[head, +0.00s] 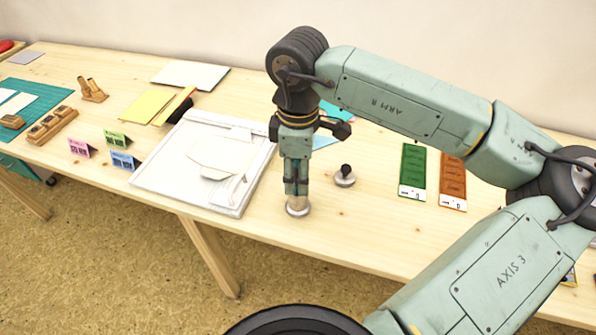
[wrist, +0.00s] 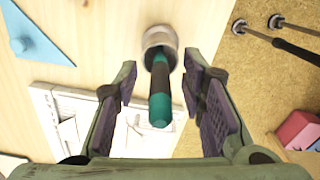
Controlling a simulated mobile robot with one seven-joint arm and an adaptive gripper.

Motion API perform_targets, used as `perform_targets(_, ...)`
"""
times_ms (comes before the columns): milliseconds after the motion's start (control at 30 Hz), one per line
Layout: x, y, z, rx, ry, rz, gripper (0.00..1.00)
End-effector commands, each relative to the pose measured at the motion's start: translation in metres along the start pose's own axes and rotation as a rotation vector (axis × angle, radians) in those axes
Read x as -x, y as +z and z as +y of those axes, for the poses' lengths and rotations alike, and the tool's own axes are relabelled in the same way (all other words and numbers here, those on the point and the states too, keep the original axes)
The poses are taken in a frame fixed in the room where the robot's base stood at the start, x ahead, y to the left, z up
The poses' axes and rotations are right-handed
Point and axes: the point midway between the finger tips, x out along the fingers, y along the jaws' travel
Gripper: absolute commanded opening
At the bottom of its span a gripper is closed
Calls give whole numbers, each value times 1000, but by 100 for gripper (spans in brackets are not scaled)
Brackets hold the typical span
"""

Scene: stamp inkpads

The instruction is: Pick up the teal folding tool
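A tool with a teal handle and a dark band (wrist: 160,95) stands upright in a round holder with a metallic rim (wrist: 159,40). In the wrist view the tool is between the two fingers of my gripper (wrist: 165,98). The fingers are apart, with a gap visible on each side of the handle. In the head view my gripper (head: 296,185) points straight down over the holder (head: 298,208), near the table's front edge. The tool itself is hidden behind the fingers there.
A white board with paper pieces (head: 155,180) lies left of my gripper. A small black-knobbed piece (head: 344,177) stands close to its right. Green (head: 413,168) and orange (head: 453,182) cards lie farther right. A light-blue triangle (wrist: 38,30) lies on the table.

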Motion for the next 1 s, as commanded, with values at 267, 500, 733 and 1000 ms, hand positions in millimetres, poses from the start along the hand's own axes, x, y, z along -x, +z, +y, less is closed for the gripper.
perform_targets(267, -8, 0, 0, 1, 1, 0, 37)
perform_targets(500, -7, 0, 0, 0, 1, 0, 24)
perform_targets(733, -7, 0, 0, 0, 1, 0, 8)
perform_targets(1000, -7, 0, 0, 0, 1, 0, 0)
